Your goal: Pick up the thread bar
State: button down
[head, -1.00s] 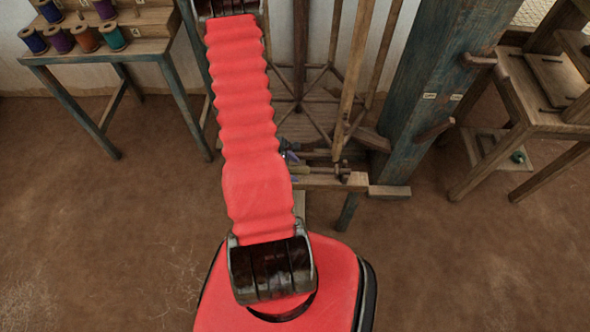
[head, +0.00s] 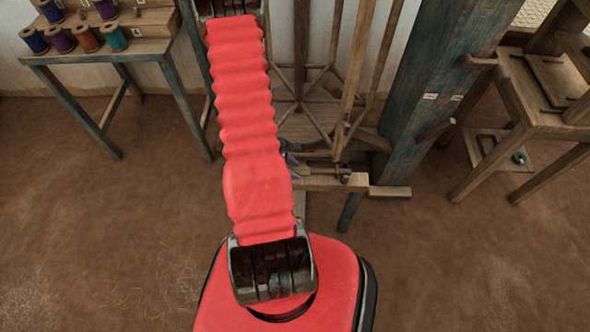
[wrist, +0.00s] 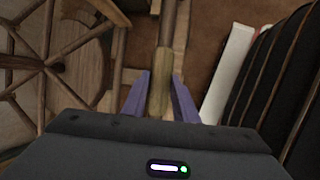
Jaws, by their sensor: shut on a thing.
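In the wrist view a long wooden bar, which I take to be the thread bar (wrist: 160,92), runs up the picture between my gripper's (wrist: 160,84) two purple fingers. It is pale and thicker near the fingers, darker and thinner farther up. The fingers are shut on the pale part, one on each side. Its far end runs out of the top of the picture. In the head view my gripper (head: 291,157) shows only as a small dark and purplish patch beside my red arm, which hides most of it.
A wooden spoked wheel (wrist: 36,62) stands left of the bar in the wrist view. In the head view a blue-green post (head: 420,110) rises right of the gripper, with a wooden bench (head: 490,150) beyond. Thread spools (head: 112,37) stand on a table at left. The front floor is open.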

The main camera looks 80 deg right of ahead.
aim_at(293, 169)
notch_tip(293, 169, up, 10)
dwell(0.9)
dwell(0.6)
